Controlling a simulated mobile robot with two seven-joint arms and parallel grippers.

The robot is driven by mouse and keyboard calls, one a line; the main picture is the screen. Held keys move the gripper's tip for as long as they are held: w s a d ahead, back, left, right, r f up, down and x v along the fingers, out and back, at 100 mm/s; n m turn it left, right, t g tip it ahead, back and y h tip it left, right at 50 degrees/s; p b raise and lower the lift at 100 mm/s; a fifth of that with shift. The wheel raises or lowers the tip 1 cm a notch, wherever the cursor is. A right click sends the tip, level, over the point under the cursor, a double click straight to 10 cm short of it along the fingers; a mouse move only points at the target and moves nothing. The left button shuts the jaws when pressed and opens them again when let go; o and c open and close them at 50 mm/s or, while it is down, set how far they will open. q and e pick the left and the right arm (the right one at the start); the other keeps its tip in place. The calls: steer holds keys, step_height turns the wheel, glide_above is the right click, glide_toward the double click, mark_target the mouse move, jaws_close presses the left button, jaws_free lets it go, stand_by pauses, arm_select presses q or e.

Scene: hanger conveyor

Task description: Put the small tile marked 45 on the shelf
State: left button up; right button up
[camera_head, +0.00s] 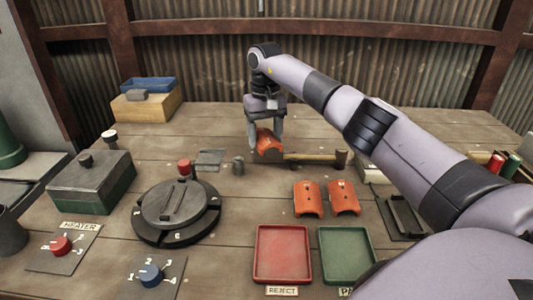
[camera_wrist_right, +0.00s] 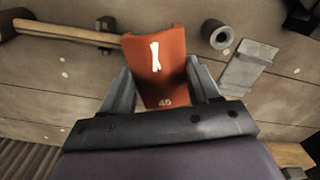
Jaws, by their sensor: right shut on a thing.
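My right gripper (camera_head: 265,132) is shut on a small orange curved tile (camera_head: 269,143), with a finger on either side of it. In the right wrist view the tile (camera_wrist_right: 158,62) shows a white mark and a small number that looks like 45 near the gripper. The tile is by the left end of the hammer; I cannot tell how far above the table it is. Two more orange tiles (camera_head: 308,199) (camera_head: 344,198) lie on the table behind the trays. No shelf can be clearly made out. My left gripper is not in view.
A hammer (camera_head: 315,158) lies right of the held tile; a grey plate (camera_head: 209,158) and ring (camera_head: 238,165) lie left. A round turntable (camera_head: 150,222), red tray (camera_head: 282,229) and green tray (camera_head: 347,280) are nearer. A wooden block (camera_head: 133,110) bears a blue bin (camera_head: 150,84).

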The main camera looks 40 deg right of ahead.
mark_target(265, 163)
steer(key=shift+f, duration=2.85)
steer(key=shift+f, duration=0.1)
steer(key=o, duration=1.1)
